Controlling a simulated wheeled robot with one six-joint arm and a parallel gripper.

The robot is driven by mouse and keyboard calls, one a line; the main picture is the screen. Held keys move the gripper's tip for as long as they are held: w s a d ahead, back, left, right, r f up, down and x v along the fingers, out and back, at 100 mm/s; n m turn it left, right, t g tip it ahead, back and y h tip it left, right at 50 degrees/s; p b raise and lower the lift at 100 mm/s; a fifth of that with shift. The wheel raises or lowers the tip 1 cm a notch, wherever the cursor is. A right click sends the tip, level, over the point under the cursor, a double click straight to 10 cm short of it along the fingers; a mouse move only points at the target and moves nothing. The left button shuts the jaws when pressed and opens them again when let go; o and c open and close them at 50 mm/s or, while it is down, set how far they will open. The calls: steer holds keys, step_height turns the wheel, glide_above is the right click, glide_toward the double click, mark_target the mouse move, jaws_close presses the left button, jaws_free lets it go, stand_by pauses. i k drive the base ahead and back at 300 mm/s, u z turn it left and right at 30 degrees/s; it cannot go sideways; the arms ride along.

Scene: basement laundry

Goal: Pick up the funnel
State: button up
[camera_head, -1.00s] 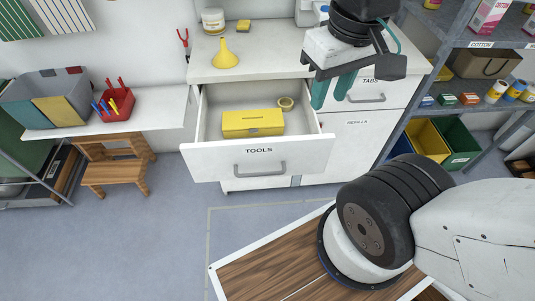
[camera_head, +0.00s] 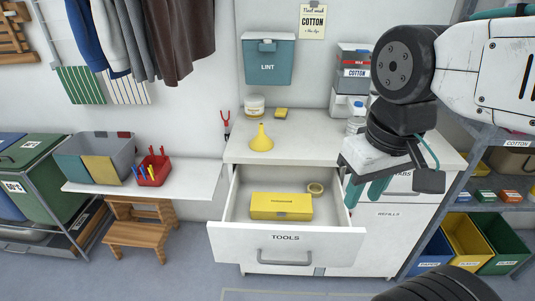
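The yellow funnel (camera_head: 261,139) stands on the white counter top (camera_head: 297,145), spout up and wide mouth down, near the counter's left front edge. My gripper (camera_head: 366,190) hangs to the right of the funnel, in front of the cabinet's right side, with its teal fingers pointing down. The two fingers show with a gap between them and nothing visible in it. The gripper is clear of the funnel.
The open TOOLS drawer (camera_head: 286,242) juts out below the counter, holding a yellow box (camera_head: 281,206) and a tape roll (camera_head: 315,189). A white tub (camera_head: 255,106) and a yellow sponge (camera_head: 281,113) stand behind the funnel. A red caddy (camera_head: 152,170) sits on the left shelf.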

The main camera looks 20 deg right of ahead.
mark_target(261, 142)
steer(key=u, duration=1.95)
steer(key=i, duration=2)
steer(key=z, duration=3.3)
